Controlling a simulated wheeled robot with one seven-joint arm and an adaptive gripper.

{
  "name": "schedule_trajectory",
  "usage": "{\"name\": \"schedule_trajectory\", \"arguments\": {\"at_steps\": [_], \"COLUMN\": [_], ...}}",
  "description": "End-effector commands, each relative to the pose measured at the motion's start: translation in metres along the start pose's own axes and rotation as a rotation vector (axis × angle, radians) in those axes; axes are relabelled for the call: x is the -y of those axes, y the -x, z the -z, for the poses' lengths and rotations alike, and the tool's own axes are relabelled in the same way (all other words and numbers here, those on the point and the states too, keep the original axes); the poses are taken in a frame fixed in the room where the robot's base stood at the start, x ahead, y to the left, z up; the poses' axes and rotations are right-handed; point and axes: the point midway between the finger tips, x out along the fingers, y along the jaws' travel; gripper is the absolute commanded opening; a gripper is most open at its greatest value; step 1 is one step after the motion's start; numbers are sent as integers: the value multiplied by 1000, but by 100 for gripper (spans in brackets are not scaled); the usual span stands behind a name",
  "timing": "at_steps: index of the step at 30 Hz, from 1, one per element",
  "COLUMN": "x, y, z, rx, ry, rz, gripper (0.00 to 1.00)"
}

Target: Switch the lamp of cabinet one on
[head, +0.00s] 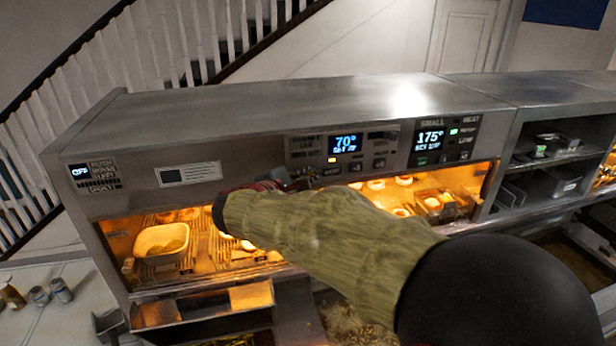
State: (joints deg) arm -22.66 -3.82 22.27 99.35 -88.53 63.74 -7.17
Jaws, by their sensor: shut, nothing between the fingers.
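A long steel warming cabinet (240,120) stands in front of me in the head view, its open bays glowing orange. Its front carries a small "OFF" display (80,171) at the left, a "70°" display (346,144) in the middle and a "175°" display (430,136) at the right. Small buttons sit beside and below these displays. Which section is cabinet one, and which control is its lamp switch, I cannot tell. My gripper (306,180) is shut and empty, just below the left part of the middle panel. Whether it touches the panel is unclear. My sleeved arm hides part of the bays.
A white tub (162,243) and several food items lie in the lit bays. An open shelf unit (551,150) with dark trays adjoins at the right. A drawer-like steel tray (200,305) juts out below. Jars (61,290) stand at the lower left.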

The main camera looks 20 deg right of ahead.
Motion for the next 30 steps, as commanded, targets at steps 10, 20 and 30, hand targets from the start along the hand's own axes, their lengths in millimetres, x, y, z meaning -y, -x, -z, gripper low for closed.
{"name": "schedule_trajectory", "arguments": {"at_steps": [10,20,30], "x": [5,9,25], "y": [6,12,34], "z": [-4,-8,-24], "rx": [0,-1,-1], "ry": [0,-2,0], "rz": [0,-1,-1], "gripper": [0,0,0]}}
